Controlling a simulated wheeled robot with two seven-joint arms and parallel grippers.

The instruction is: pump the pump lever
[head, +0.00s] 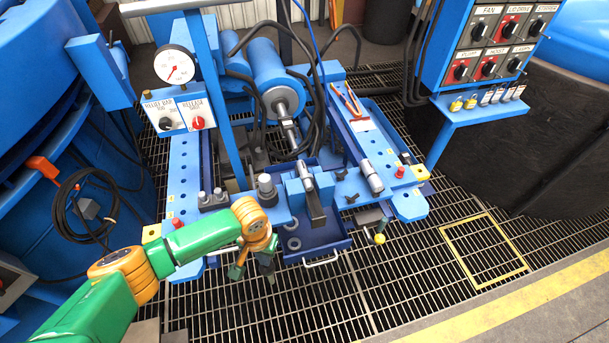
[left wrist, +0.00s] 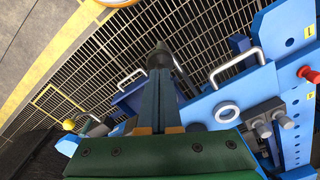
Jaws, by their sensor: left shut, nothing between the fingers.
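My left gripper (head: 268,266) hangs in front of the blue press frame, left of the drawer with a pale handle; its fingers are shut with nothing between them. In the left wrist view the shut fingers (left wrist: 160,98) point up the picture. A dark round-ended piece (left wrist: 160,57) shows just past their tips; I cannot tell whether they touch it or whether it is the pump lever. A short lever with a yellow ball knob (head: 379,238) stands right of the drawer, well apart from the gripper. I cannot tell for certain which part is the pump lever. My right gripper is out of view.
The blue drawer (head: 333,243) holds washers. A pressure gauge (head: 174,66) and a white valve panel (head: 178,116) stand at left. A control panel (head: 491,45) is at upper right. Open floor grating (head: 400,290) lies in front.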

